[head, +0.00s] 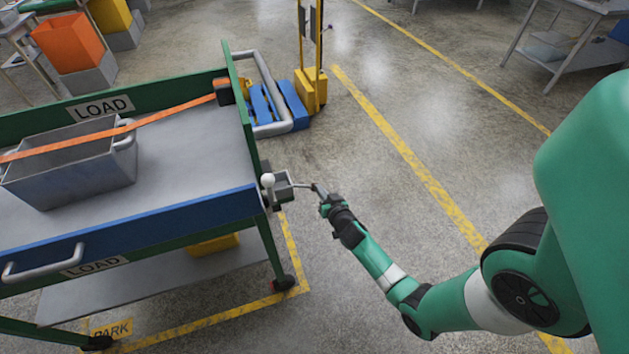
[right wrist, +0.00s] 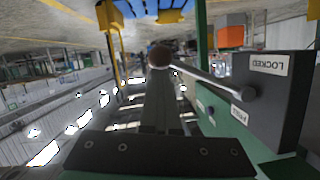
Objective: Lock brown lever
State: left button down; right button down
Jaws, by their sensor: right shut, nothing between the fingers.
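The brown lever's round knob (right wrist: 159,57) shows in the right wrist view, at the end of a thin metal rod (right wrist: 205,79). The rod runs to a pivot on a dark box with a "LOCKED" label (right wrist: 268,64) above the pivot and a second, hard-to-read label (right wrist: 242,116) below it. The rod points away from the "LOCKED" label, to the left. In the head view the rod (head: 301,186) sticks out from the cart's right side. My right gripper (head: 322,194) is shut and empty, its tips at or just short of the knob; contact is unclear. My left gripper is out of view.
The green cart (head: 190,117) holds a grey bin (head: 70,168) under an orange strap (head: 130,126). A yellow and blue pallet truck (head: 306,92) is behind. The floor right of the cart is clear.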

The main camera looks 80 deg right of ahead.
jog(key=d+r+p+v, duration=0.1)
jog(key=r+p+v, duration=0.1)
jog(key=v, duration=1)
jog(key=shift+s+a+r+p, duration=0.2)
jog(key=shift+a+r+p, duration=0.2)
jog(key=shift+p, duration=0.45)
jog(key=shift+d, duration=0.1)
jog(key=shift+r, duration=0.1)
